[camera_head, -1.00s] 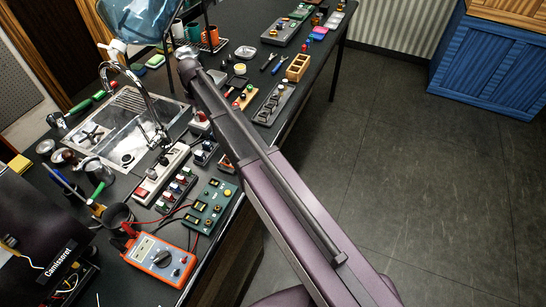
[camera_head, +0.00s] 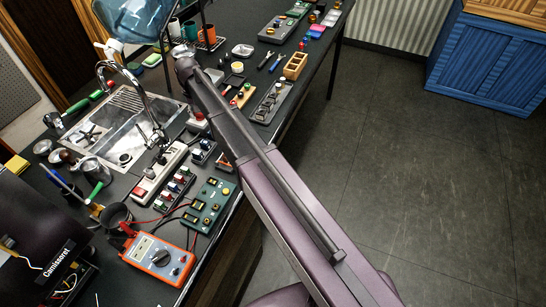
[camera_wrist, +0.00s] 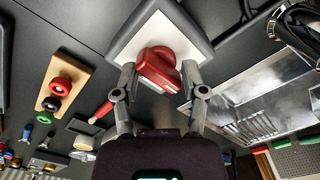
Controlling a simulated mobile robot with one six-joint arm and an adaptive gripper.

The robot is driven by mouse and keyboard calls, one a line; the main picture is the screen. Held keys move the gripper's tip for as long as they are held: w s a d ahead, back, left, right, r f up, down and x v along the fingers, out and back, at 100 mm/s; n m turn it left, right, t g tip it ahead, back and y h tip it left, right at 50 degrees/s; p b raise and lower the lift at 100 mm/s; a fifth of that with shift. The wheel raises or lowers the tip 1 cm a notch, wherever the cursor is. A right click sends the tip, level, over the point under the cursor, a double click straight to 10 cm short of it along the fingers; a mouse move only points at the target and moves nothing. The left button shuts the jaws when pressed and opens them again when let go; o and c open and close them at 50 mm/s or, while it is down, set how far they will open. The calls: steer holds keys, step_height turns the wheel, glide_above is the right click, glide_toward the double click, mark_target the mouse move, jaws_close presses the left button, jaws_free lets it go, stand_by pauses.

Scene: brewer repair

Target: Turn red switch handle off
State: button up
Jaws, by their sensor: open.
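The red switch handle (camera_wrist: 158,68) sits on a white plate with a grey rim (camera_wrist: 128,42), seen at the top middle of the wrist view. My gripper (camera_wrist: 158,78) is open, with one finger on each side of the red handle. I cannot tell whether either finger touches it. In the head view a small white box with red on it (camera_head: 197,122), beside the sink, appears to be this switch, partly hidden by my arm. My gripper itself is not clearly visible there.
A steel sink with a curved tap (camera_head: 122,125) lies beside the switch. A wooden block with coloured rings (camera_wrist: 68,88) stands on the other side. A power strip (camera_head: 160,172), switch boxes and an orange multimeter (camera_head: 158,257) crowd the bench nearer me. The floor at right is clear.

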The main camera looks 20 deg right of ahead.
steer(key=m, duration=0.4)
steer(key=shift+m, duration=0.3)
steer(key=m, duration=0.4)
steer(key=shift+r+m+p, duration=0.25)
steer(key=shift+m+p, duration=0.05)
steer(key=shift+m, duration=0.1)
step_height(320, 180, up, 14)
steer(key=p, duration=1.4)
steer(key=s+d+f+n+b, duration=0.7)
steer(key=s+d+f+b, duration=1.2)
steer(key=s+d, duration=0.2)
steer(key=shift+s+d, duration=0.35)
steer(key=shift+s, duration=0.8)
steer(key=shift+s+f, duration=0.1)
